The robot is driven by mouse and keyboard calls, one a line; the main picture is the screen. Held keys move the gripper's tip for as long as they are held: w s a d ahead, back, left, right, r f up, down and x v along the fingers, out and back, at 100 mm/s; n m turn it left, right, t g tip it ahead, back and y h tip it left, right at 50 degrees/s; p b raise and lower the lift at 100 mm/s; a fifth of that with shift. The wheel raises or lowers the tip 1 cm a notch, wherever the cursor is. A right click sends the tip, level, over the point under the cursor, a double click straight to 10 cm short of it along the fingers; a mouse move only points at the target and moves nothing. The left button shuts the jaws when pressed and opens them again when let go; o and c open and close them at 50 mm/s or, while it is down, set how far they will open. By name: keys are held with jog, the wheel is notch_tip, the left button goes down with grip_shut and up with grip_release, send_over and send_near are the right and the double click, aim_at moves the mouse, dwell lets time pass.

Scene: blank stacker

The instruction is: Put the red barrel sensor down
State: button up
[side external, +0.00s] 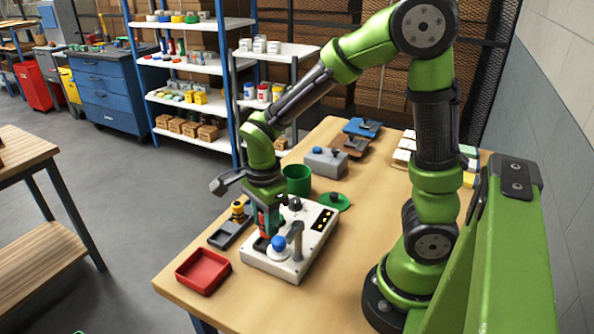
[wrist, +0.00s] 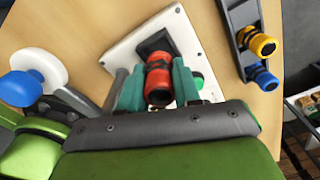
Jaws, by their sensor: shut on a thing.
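The red barrel sensor (wrist: 159,82) is a short red cylinder with dark bands. My gripper (wrist: 158,88) has its teal fingers shut on it, one on each side, in the wrist view. In the side view my gripper (side external: 267,222) is low over the white panel box (side external: 322,250), and the sensor is mostly hidden between the fingers. A dark square socket (wrist: 155,42) on the white box lies at the sensor's far end in the wrist view. I cannot tell whether the sensor touches it.
A blue knob on a white base (side external: 278,247) and a grey post (side external: 296,238) stand on the box close to my gripper. A red tray (side external: 203,271), a dark holder with a yellow sensor (side external: 232,230) and a green cup (side external: 297,178) are nearby.

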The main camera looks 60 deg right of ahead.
jog(key=shift+f, duration=1.45)
jog(key=shift+f, duration=0.15)
